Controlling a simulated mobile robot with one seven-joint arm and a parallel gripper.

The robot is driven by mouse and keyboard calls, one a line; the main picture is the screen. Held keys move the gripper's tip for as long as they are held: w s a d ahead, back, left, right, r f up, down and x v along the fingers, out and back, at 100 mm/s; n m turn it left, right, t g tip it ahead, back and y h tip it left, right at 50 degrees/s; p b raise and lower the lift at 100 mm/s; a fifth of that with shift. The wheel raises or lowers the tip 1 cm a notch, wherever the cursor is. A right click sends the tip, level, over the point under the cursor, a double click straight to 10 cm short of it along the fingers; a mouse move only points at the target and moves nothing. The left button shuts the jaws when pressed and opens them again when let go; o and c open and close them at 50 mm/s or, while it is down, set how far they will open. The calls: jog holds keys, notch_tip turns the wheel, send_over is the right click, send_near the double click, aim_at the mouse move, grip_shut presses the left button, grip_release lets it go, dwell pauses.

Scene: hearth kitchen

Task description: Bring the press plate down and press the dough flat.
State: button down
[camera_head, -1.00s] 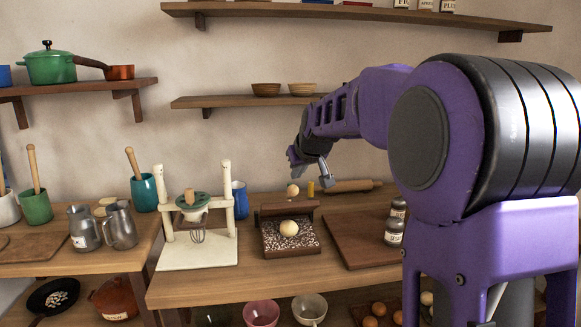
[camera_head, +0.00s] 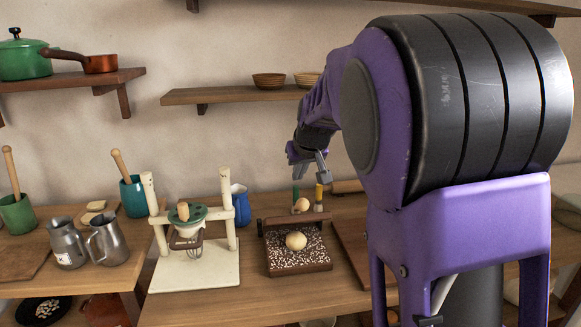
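The press (camera_head: 300,262) stands on the wooden counter, a dark brown base with a white-speckled top. A round, pale dough ball (camera_head: 296,241) sits unflattened on it. The brown press plate (camera_head: 294,221) stands raised along the back edge of the base, seen nearly edge-on. A pale round knob (camera_head: 302,204) shows at the plate's upper edge. My gripper (camera_head: 311,174) hangs above and behind the press, apart from the plate and the dough. Its grey fingers look spread, with nothing visible between them.
A cream stand (camera_head: 195,272) with a whisk is left of the press, with a blue jug (camera_head: 240,205) behind. Small green and yellow upright items (camera_head: 319,197) stand behind the plate. A wooden board (camera_head: 352,245) lies to the right, partly hidden by my arm. A shelf (camera_head: 225,96) hangs above.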

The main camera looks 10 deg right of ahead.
jog(key=x, duration=0.4)
jog(key=shift+f, duration=0.15)
jog(key=s, duration=0.3)
jog(key=shift+d+f, duration=0.15)
jog(key=shift+f, duration=0.15)
jog(key=shift+s+f, duration=0.2)
jog(key=shift+s, duration=0.15)
